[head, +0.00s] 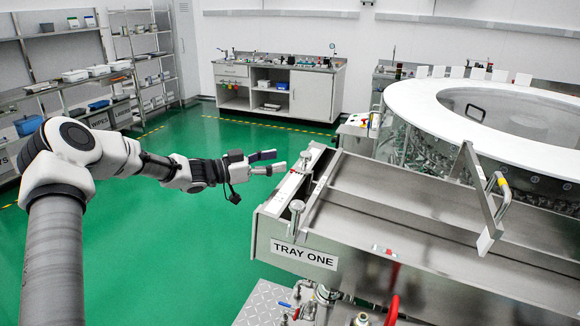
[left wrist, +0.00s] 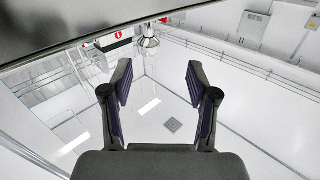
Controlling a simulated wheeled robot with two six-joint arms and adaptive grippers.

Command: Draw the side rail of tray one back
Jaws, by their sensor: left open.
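Tray one (head: 400,233) is a long metal tray at the right in the head view, with a "TRAY ONE" label (head: 305,255) on its near side. Its side rail (head: 313,187) runs along the left end and has two upright metal knobs, a nearer knob (head: 296,206) and a farther knob (head: 306,155). My left gripper (head: 279,161) is open and empty, just left of the farther knob and apart from it. In the left wrist view the open fingers (left wrist: 158,75) have nothing between them. A metal knob-like part (left wrist: 149,42) shows beyond them. My right gripper is not in view.
A metal bar with a handle (head: 497,198) stands over the tray's right part. The round white washer (head: 420,105) is behind the tray. Valves and a red pipe (head: 392,310) are below. The green floor (head: 175,250) left of the tray is clear.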

